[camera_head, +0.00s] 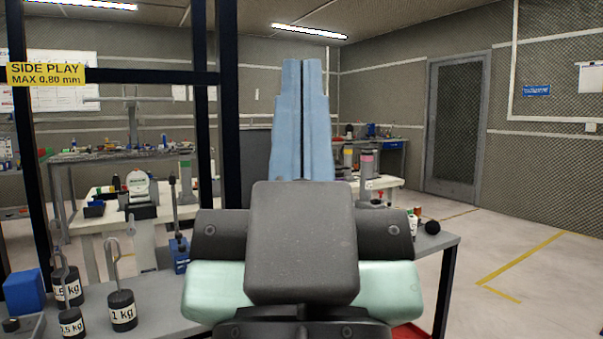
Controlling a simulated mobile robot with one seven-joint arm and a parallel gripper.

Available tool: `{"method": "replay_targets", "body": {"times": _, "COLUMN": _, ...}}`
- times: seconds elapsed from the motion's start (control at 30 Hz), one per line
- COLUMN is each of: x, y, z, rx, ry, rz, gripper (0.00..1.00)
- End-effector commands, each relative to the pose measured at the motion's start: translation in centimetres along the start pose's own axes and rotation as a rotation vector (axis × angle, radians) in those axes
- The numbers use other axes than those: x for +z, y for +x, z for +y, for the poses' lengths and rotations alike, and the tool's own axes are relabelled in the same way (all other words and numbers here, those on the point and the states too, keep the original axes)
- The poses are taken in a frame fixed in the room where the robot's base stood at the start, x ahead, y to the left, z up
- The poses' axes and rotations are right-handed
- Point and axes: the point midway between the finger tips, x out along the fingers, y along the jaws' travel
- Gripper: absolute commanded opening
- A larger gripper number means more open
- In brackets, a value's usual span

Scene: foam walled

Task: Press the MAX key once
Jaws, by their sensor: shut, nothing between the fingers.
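My gripper (304,64) is in the centre of the view, seen from behind. Its two long light-blue fingers point away and up, side by side with a thin dark line between them; it is shut and holds nothing. No key marked MAX can be made out; my gripper and arm hide the middle of the bench. A yellow sign (46,74) at the upper left reads "SIDE PLAY MAX 0.80 mm"; it is a sign on a dark frame, not a key. A pale instrument with a round face (138,181) stands left of my gripper; any keys on it are too small to tell.
Labelled weights (122,311) and a blue block (24,293) stand on the grey bench at the lower left. Dark frame posts (228,105) rise left of my gripper. A dark round knob (432,227) is at the right bench edge. Open floor (515,255) lies to the right.

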Motion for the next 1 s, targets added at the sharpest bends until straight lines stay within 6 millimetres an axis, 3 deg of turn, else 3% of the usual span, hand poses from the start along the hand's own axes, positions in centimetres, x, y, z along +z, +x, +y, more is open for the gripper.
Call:
{"method": "replay_targets", "body": {"times": 0.27, "x": -0.1, "y": 0.1, "z": 0.0, "rx": 0.0, "ry": 0.0, "rz": 0.0, "gripper": 0.0}}
{"method": "replay_targets", "body": {"times": 0.47, "x": -1.7, "y": 1.8, "z": 0.0, "rx": 0.0, "ry": 0.0, "rz": 0.0, "gripper": 0.0}}
{"method": "replay_targets", "body": {"times": 0.67, "x": -5.6, "y": 5.9, "z": 0.0, "rx": 0.0, "ry": 0.0, "rz": 0.0, "gripper": 0.0}}
{"method": "replay_targets", "body": {"times": 1.0, "x": -13.9, "y": 14.6, "z": 0.0, "rx": -0.001, "ry": 0.001, "rz": 0.0, "gripper": 0.0}}
